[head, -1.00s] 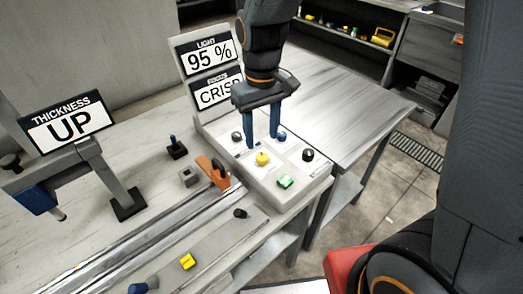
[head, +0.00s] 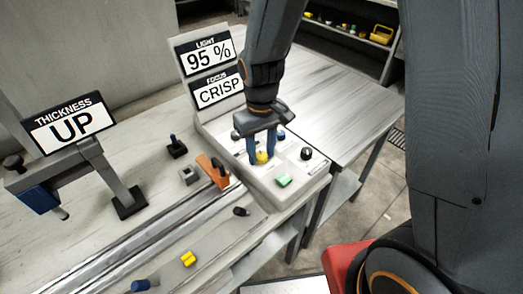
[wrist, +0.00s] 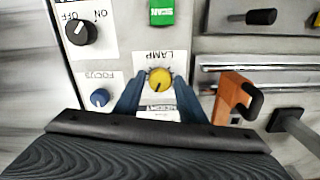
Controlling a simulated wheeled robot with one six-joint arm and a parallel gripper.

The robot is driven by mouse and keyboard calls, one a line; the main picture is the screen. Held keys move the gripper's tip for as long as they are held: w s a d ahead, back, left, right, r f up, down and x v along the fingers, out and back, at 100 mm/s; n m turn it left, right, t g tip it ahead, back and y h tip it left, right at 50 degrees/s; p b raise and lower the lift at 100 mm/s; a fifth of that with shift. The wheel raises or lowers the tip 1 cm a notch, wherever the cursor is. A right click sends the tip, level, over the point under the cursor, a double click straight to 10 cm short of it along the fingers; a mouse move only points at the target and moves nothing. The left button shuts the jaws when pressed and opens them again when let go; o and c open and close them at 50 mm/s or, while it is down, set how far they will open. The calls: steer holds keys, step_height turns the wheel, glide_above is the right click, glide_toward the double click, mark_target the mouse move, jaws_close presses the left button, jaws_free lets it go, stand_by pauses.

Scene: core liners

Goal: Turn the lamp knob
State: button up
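The lamp knob (head: 262,158) is a small yellow knob on the sloping grey control panel (head: 262,187). In the wrist view the yellow knob (wrist: 159,79) sits beside the word LAMP, its dark pointer mark towards the bottom of the picture. My gripper (head: 263,159) points down over the panel, with one blue finger on each side of the knob. In the wrist view my gripper's fingertips (wrist: 158,76) flank the knob closely. The fingers look apart; contact with the knob is not clear. Signs read LIGHT 95 % (head: 206,53) and FOCUS CRISP (head: 218,90).
A black on/off knob (wrist: 80,32), a blue focus knob (wrist: 99,97) and a green scan button (wrist: 161,12) are close by on the panel. An orange clamp (head: 213,171) stands left of the panel, near metal rails (head: 150,222). A THICKNESS UP sign (head: 70,124) stands further left.

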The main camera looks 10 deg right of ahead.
mark_target(261, 155)
steer(key=c, duration=0.7)
steer(key=shift+n, duration=0.7)
steer(key=o, duration=1.1)
steer(key=shift+c, duration=0.2)
steer(key=shift+r+b, duration=0.35)
steer(key=shift+r, duration=3.6)
steer(key=s+d+m+t, duration=0.1)
steer(key=s+d+m, duration=0.5)
steer(key=d, duration=0.7)
steer(key=shift+s+f, duration=0.3)
steer(key=shift+s, duration=0.5)
